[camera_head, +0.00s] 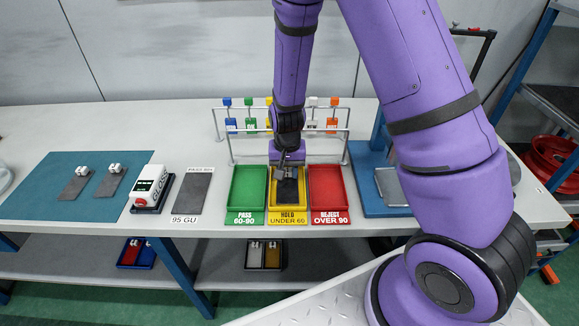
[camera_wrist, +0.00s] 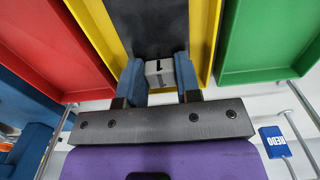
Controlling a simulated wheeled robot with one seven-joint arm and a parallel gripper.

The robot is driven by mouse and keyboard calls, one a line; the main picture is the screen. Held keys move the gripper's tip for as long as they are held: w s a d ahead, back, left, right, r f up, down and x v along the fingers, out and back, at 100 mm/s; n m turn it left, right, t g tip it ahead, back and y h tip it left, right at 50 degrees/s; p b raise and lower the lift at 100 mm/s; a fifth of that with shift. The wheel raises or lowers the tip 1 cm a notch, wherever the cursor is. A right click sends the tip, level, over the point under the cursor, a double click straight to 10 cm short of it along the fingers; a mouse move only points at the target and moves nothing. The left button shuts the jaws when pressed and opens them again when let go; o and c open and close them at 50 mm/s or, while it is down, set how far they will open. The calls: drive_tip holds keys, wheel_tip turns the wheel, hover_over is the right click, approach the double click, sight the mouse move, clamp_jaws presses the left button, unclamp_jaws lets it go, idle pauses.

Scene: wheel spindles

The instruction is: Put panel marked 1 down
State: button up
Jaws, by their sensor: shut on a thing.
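The panel marked 1 is a dark grey plate (camera_head: 288,191) with a pale block handle marked 1 (camera_wrist: 158,78). My gripper (camera_wrist: 159,68) is shut on that handle, one blue finger on each side. In the wrist view the plate (camera_wrist: 149,28) lies between the yellow walls. I cannot tell whether it touches the tray floor. My gripper also shows over the tray's back part in the head view (camera_head: 287,168).
The green PASS tray (camera_head: 247,190) and red REJECT tray (camera_head: 328,190) flank the yellow one. A rack with coloured tags (camera_head: 231,127) stands behind. To the left are a gauge (camera_head: 149,190), a grey plate (camera_head: 190,193) and a teal mat (camera_head: 40,187) with two panels.

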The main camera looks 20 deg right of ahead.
drive_tip(key=shift+f, duration=0.1)
drive_tip(key=o, duration=1)
wheel_tip(320, 180, up, 13)
wheel_tip(320, 180, up, 10)
drive_tip(key=n+t, duration=0.1)
hover_over(287, 172)
drive_tip(key=s+d, duration=0.2)
drive_tip(key=s, duration=0.2)
drive_tip(key=s+d+r+n+t, duration=0.1)
drive_tip(key=s+r, duration=0.4)
drive_tip(key=s, duration=0.1)
drive_tip(key=s+d+r+n+t, duration=0.1)
drive_tip(key=s+d+r, duration=0.1)
drive_tip(key=s+r, duration=0.3)
drive_tip(key=s+d+r+n+t, duration=0.1)
drive_tip(key=s+d+r+t, duration=0.1)
drive_tip(key=s+r, duration=0.3)
drive_tip(key=shift+s+n, duration=0.3)
drive_tip(key=shift+s, duration=1.75)
